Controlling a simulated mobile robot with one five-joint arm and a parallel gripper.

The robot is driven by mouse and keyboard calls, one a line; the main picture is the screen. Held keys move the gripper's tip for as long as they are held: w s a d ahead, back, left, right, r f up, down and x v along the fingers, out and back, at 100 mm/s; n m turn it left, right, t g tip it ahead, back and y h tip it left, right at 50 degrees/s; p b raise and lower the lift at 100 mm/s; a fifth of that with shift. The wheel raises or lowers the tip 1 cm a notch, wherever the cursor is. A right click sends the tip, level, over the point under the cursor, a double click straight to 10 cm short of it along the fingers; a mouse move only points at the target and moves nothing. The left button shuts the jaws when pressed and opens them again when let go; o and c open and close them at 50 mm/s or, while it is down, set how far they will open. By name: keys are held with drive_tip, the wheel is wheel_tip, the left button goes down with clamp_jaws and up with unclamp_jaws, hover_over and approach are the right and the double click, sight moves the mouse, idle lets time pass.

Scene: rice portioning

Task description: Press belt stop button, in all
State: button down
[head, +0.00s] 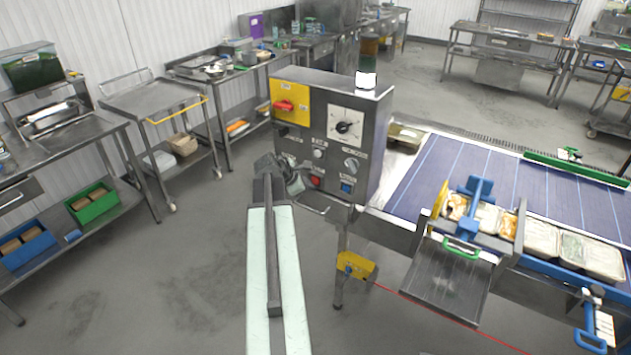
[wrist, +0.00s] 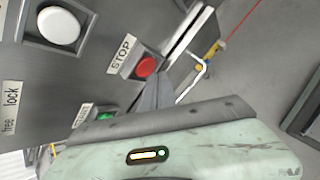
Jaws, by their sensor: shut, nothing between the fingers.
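The control box (head: 325,110) is a grey steel cabinet at the left end of the belt. Its red stop button (head: 315,181) is low on the front face. In the wrist view the red button (wrist: 146,67) sits beside a STOP label (wrist: 122,52). My gripper (head: 295,181) is shut and empty at the lower left of the box face. In the wrist view its narrow dark fingertips (wrist: 163,82) are close beside the red button. I cannot tell whether they touch it. A green button (wrist: 104,116) is partly hidden beside the gripper.
A blue button (head: 346,187) is right of the red one, and a red rotary switch on yellow (head: 285,105) is above. A bent metal bar (wrist: 196,80) projects near the stop button. The blue belt (head: 465,185) runs right; open floor (head: 185,270) lies left.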

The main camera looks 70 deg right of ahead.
drive_tip(key=shift+a, duration=0.1)
drive_tip(key=a, duration=0.2)
drive_tip(key=w+a, duration=0.1)
drive_tip(key=a, duration=0.1)
drive_tip(key=shift+w+a, duration=0.2)
drive_tip(key=shift+a, duration=0.2)
idle(0.8)
